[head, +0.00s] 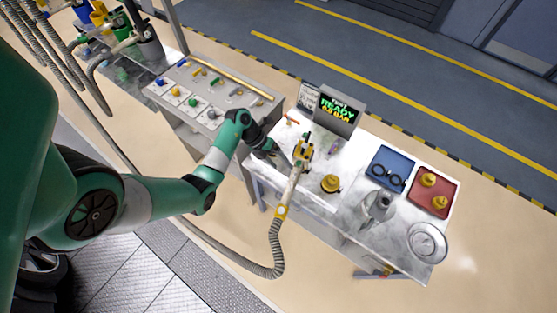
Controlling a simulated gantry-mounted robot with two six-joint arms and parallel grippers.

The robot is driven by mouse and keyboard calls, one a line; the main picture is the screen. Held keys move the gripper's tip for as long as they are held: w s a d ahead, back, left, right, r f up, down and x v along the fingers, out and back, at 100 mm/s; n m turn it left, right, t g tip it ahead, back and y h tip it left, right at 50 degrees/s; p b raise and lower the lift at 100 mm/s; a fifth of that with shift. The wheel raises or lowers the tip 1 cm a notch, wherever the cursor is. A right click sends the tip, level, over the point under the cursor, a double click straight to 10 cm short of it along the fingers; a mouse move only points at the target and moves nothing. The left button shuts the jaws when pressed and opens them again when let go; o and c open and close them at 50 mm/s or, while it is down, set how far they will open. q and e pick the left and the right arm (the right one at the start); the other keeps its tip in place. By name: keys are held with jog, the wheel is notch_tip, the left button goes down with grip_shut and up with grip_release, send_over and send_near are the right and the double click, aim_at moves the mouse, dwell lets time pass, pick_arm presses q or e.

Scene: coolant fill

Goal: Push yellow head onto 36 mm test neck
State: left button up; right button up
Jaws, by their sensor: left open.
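The yellow filling head (303,150) is on the end of a beige-grey hose (278,235), over the white left part of the bench (275,178). A yellow, dark-based round piece (330,184) stands on the bench to the right of the head, apart from it. I cannot tell whether it is the 36 mm test neck. My left gripper (279,154) is open, just left of the yellow head, with a small gap apparently between them. What sits directly under the head is too small to tell. My right gripper is not in view.
A display (339,111) reading READY stands behind the head. A blue tray (376,182) with black rings and a red tray (417,201) with yellow pieces lie at right. A metal vessel (380,208) and round dish (427,243) stand in front. The hose hangs over the front edge.

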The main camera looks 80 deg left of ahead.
pick_arm(q)
jog(key=shift+s+a+r, duration=0.15)
jog(key=shift+s+r, duration=0.05)
jog(key=shift+r, duration=0.15)
dwell(0.5)
